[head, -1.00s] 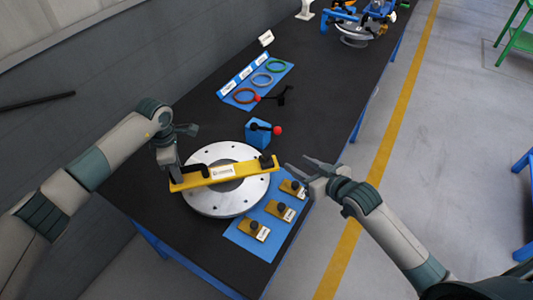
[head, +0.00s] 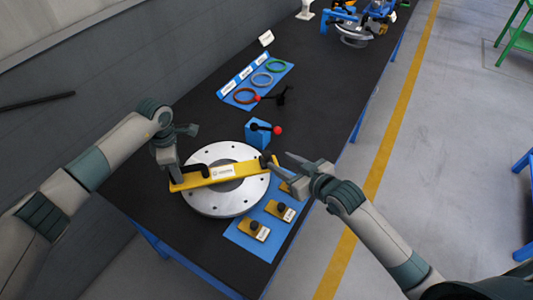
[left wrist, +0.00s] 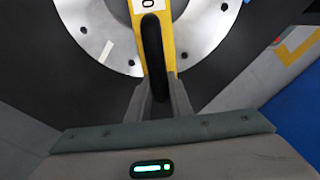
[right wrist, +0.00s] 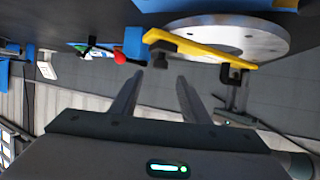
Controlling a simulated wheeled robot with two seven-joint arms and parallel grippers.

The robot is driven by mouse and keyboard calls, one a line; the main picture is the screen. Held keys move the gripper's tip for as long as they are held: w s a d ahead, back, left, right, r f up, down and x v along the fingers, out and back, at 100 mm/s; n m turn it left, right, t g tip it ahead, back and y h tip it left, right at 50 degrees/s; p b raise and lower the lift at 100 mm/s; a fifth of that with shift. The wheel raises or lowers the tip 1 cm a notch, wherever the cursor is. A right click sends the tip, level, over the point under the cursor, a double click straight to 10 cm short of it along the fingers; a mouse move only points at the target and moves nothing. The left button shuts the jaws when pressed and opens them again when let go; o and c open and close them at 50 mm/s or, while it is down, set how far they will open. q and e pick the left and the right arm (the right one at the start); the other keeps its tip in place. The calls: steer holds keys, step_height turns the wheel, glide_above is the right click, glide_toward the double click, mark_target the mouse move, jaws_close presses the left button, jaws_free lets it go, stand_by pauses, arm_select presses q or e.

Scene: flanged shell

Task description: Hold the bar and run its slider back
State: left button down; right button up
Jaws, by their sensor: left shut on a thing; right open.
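A yellow bar (head: 222,174) with a white label lies across the round grey metal flange (head: 225,206). It has a black handle at its left end and a black slider knob (head: 265,160) at its right end. My left gripper (left wrist: 157,92) is shut on the black handle (left wrist: 152,45). My right gripper (head: 280,162) is open just right of the slider, and its fingers are also in the right wrist view (right wrist: 158,85). There the slider (right wrist: 161,58) sits slightly beyond the fingertips, apparently not gripped.
A blue mat (head: 240,234) with several yellow, black-knobbed blocks is in front of the flange. A blue block with a red-knobbed lever (head: 260,136) stands behind it. Coloured rings (head: 262,78) lie on a blue sheet farther back. The black table's right edge is close.

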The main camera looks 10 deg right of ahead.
mark_target(268, 155)
steer(key=x, duration=0.9)
steer(key=shift+f, duration=0.1)
